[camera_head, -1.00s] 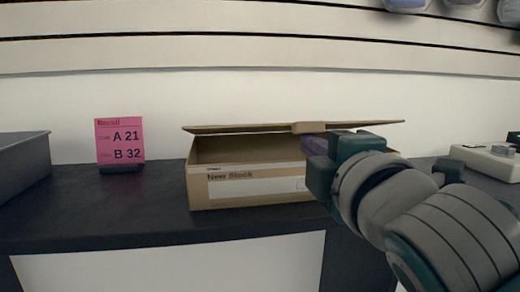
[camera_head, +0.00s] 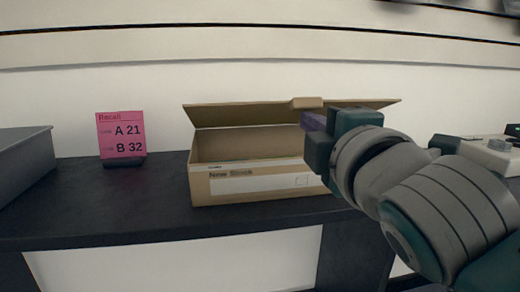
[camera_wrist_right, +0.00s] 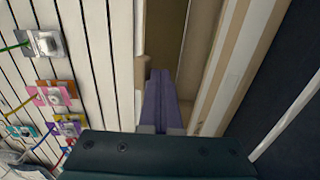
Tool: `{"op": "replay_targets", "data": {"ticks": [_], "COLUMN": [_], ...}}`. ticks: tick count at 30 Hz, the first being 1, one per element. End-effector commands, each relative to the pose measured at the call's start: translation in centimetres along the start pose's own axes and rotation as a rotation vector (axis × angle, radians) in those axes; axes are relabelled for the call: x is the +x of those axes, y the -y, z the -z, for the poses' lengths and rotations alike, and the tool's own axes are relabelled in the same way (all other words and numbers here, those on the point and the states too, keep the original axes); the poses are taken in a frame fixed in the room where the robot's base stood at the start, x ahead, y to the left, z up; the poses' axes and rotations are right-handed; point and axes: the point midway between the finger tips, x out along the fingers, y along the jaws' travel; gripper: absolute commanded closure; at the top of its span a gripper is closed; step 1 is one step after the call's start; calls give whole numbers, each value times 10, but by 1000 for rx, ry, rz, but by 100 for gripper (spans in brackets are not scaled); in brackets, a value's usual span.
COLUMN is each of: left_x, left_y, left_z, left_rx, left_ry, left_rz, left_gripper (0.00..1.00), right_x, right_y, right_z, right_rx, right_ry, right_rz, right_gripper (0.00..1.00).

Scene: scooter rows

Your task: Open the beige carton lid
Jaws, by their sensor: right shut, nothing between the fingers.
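The beige carton (camera_head: 200,187) stands on the dark counter, with a "New Stock" label on its front. Its lid (camera_head: 240,116) is hinged at the back and stands partly raised, tilted up toward the front. A tab (camera_head: 307,103) sticks out at the middle of the lid's front edge. My right gripper (camera_head: 314,124) is shut and empty at the carton's front opening, just below the tab. In the right wrist view the shut purple fingers (camera_wrist_right: 160,100) point into the gap between the lid edge and the carton's front wall (camera_wrist_right: 225,70). Contact with the lid is hard to tell. My left gripper is out of view.
A pink recall sign (camera_head: 121,135) reading A 21, B 32 stands left of the carton. A grey bin (camera_head: 25,165) is at the far left. A pale device (camera_head: 490,155) lies at right behind my arm. The counter (camera_head: 90,205) between bin and carton is mostly clear.

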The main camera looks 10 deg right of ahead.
Motion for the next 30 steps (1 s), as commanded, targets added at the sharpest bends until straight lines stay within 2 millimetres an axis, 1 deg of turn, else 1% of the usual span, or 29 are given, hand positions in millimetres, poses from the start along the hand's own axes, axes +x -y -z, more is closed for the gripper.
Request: {"op": "replay_targets", "data": {"ticks": [1,15,25,30], "left_x": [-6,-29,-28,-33], "left_y": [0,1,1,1], "left_z": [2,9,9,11], "left_rx": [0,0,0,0], "left_ry": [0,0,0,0], "left_rz": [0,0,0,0], "left_gripper": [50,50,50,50], "right_x": [1,6,6,10], "right_y": [-6,-30,-30,-36], "right_z": [0,0,0,0], "right_rx": [-1,-1,-1,0], "right_ry": [0,-1,0,-1], "right_rz": [-1,-1,-1,-1], "right_gripper": [100,100,100,100]}}
